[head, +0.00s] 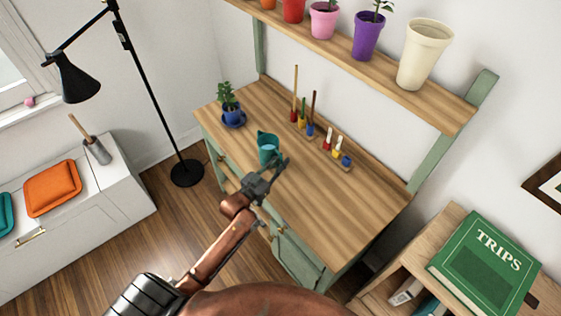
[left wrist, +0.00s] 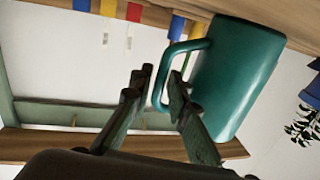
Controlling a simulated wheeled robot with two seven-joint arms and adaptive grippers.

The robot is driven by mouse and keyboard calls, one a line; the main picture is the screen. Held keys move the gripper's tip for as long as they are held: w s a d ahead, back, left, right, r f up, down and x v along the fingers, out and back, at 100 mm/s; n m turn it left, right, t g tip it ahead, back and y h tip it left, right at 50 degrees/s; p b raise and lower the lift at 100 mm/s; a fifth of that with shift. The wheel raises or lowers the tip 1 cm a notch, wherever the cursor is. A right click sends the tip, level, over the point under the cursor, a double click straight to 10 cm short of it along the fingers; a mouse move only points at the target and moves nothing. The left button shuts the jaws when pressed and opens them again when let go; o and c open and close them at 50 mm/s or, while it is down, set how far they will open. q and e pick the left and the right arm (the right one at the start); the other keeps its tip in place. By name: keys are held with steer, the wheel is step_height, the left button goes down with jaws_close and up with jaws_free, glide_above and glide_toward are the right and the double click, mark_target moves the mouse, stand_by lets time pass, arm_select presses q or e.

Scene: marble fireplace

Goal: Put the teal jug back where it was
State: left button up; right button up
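The teal jug (head: 267,147) stands on the wooden top of the green potting bench (head: 330,208), near its front edge. My left gripper (head: 272,172) is just in front of it and to the right. In the left wrist view the jug (left wrist: 240,78) fills the right middle, with its handle toward my fingers. The left gripper (left wrist: 160,85) looks open there, with one finger on each side of part of the handle. Whether a finger touches the handle is unclear. My right gripper is not in view.
A potted plant (head: 231,112) on a blue saucer stands left of the jug. Small tools in holders (head: 302,122) stand behind it. A shelf with pots (head: 424,52) hangs above. The bench's right front is clear. A black lamp (head: 186,172) stands left.

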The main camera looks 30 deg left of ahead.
arm_select(q)
steer(key=shift+o, duration=0.7)
steer(key=shift+r, duration=0.15)
steer(key=s+a+p, duration=0.1)
steer(key=s+a, duration=0.1)
steer(key=s, duration=1)
steer(key=shift+a, duration=0.1)
